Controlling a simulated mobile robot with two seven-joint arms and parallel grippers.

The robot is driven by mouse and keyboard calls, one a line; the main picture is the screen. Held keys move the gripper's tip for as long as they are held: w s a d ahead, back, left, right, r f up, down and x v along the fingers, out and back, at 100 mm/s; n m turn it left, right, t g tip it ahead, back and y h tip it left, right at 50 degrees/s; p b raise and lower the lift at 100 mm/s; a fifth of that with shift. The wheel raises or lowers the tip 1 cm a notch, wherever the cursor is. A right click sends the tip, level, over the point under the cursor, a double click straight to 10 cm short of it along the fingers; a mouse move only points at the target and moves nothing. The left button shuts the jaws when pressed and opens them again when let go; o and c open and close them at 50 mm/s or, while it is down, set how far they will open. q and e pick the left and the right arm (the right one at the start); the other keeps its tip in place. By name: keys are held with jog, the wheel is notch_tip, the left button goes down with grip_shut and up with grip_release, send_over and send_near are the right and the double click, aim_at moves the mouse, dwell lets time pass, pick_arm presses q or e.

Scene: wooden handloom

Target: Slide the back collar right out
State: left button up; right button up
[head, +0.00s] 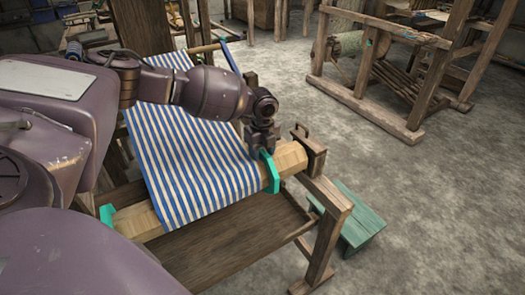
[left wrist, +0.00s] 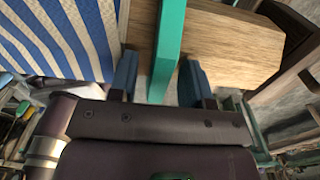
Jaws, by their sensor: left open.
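A teal collar (head: 271,174) sits around the wooden beam near its right end in the head view, just beyond the edge of the striped cloth. My left gripper (head: 263,150) is over the beam at this collar. In the left wrist view the open left gripper (left wrist: 158,80) has one blue finger on each side of the teal collar (left wrist: 168,45), with gaps showing. A second teal collar (head: 107,214) is at the beam's other end. I cannot tell from the frames which one is called the back collar. My right gripper is not in view.
Blue-and-white striped cloth (head: 190,160) covers the middle of the beam (head: 291,160). A dark wooden post (head: 312,158) stands at the beam's right end. A green bench (head: 360,222) is to the right, with open floor beyond it. Another loom (head: 375,110) stands behind.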

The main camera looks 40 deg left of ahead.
aim_at(285, 148)
pick_arm(q)
grip_shut()
jog(key=shift+w+d, duration=0.1)
jog(key=shift+w, duration=0.1)
jog(key=w, duration=0.1)
jog(key=w+d+b, duration=0.1)
jog(key=w, duration=0.1)
jog(key=w+d+b, duration=0.1)
jog(key=shift+w+f, duration=0.4)
jog(key=shift+w+d+r+b, duration=0.1)
jog(key=shift+w+d+b, duration=0.2)
jog(key=shift+w, duration=0.25)
jog(key=shift+w+d+r+b, duration=0.15)
jog(key=shift+w+b, duration=0.2)
jog(key=shift+w, duration=0.35)
jog(key=shift+r, duration=0.3)
jog(key=shift+c, duration=2.1)
grip_release()
jog(key=o, duration=0.4)
jog(key=shift+w+d+f, duration=0.1)
jog(key=shift+w, duration=0.1)
jog(key=shift+s, duration=0.1)
